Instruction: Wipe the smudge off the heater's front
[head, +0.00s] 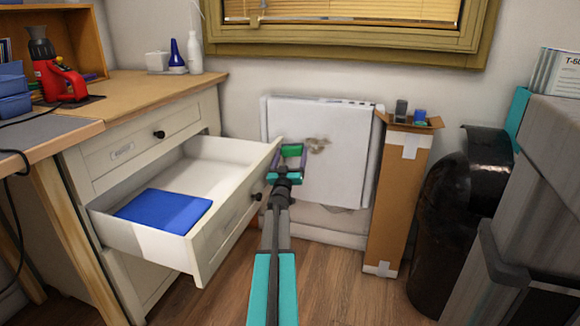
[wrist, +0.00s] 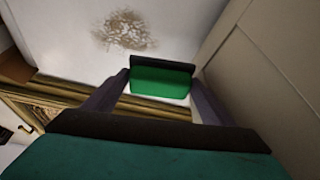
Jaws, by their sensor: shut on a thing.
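The white heater (head: 345,170) hangs on the wall below the window. A brownish smudge (head: 317,145) marks its front, left of centre, and also shows at the top of the wrist view (wrist: 125,29). My gripper (head: 289,157) is shut on a green sponge-like block with a dark layer (wrist: 161,78). The block (head: 291,150) appears just left of the smudge in the head view and below it in the wrist view. It does not cover the smudge. I cannot tell whether it touches the heater.
An open drawer (head: 236,232) with a flat blue item (head: 165,211) inside juts out close to my arm's left. A tall cardboard box (head: 396,205) stands right of the heater, with a black bin (head: 455,215) beyond. Some wooden floor (head: 335,285) is clear in front.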

